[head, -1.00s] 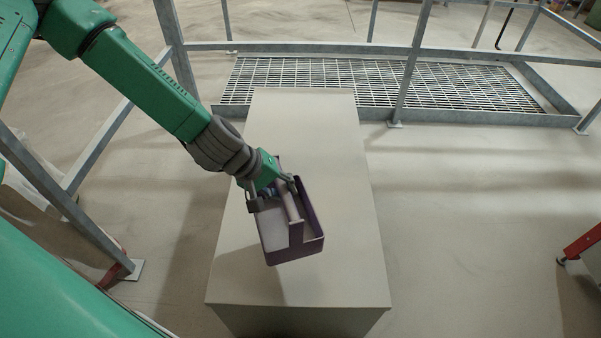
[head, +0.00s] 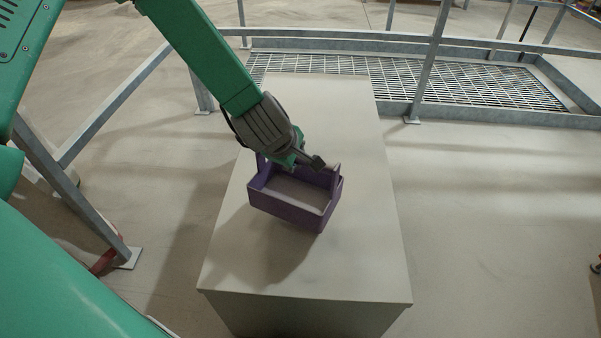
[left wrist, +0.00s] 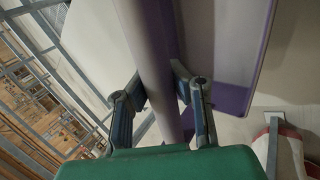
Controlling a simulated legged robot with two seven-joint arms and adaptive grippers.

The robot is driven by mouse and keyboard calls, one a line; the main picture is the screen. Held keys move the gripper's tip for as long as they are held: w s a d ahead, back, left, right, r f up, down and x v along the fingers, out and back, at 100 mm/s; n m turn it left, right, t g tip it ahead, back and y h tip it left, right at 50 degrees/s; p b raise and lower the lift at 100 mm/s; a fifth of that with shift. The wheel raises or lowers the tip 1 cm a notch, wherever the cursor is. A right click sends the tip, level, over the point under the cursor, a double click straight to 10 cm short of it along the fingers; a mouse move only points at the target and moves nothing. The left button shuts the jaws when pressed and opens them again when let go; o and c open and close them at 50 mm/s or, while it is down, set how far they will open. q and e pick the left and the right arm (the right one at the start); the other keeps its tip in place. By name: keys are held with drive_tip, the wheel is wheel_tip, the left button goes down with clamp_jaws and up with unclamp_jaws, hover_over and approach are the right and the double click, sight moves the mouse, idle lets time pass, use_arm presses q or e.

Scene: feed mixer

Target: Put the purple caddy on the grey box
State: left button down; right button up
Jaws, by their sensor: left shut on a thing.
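The purple caddy (head: 288,210) is an open tray with a central handle, over the middle of the grey box (head: 330,255). My left gripper (head: 303,162) comes from the upper left and is shut on the caddy's handle. In the left wrist view the fingers (left wrist: 163,100) are on either side of the handle bar (left wrist: 158,55), with the purple caddy wall (left wrist: 237,60) to the right. The caddy casts a shadow on the box top at its lower left. I cannot tell for certain whether it touches the top. My right gripper is not in view.
Metal railings (head: 430,65) and a low-framed floor grating (head: 440,85) lie behind the box. A slanted metal post (head: 75,195) stands to the left.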

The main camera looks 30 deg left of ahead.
use_arm(q)
drive_tip(key=shift+f+b, duration=0.95)
drive_tip(key=shift+f, duration=1.45)
drive_tip(key=c, duration=1.5)
unclamp_jaws()
drive_tip(key=shift+c, duration=0.2)
drive_tip(key=shift+s+r, duration=0.1)
drive_tip(key=shift+r, duration=0.2)
drive_tip(key=p+v, duration=0.4)
drive_tip(key=v, duration=0.7)
drive_tip(key=s+f+m+g, duration=0.3)
drive_tip(key=s+f+m, duration=0.6)
drive_tip(key=s, duration=0.2)
drive_tip(key=s+f+m+g, duration=0.3)
drive_tip(key=s+f+m, duration=0.6)
drive_tip(key=s, duration=0.3)
drive_tip(key=shift+s+f+m, duration=0.25)
drive_tip(key=shift+f+m, duration=0.1)
drive_tip(key=shift+m, duration=0.35)
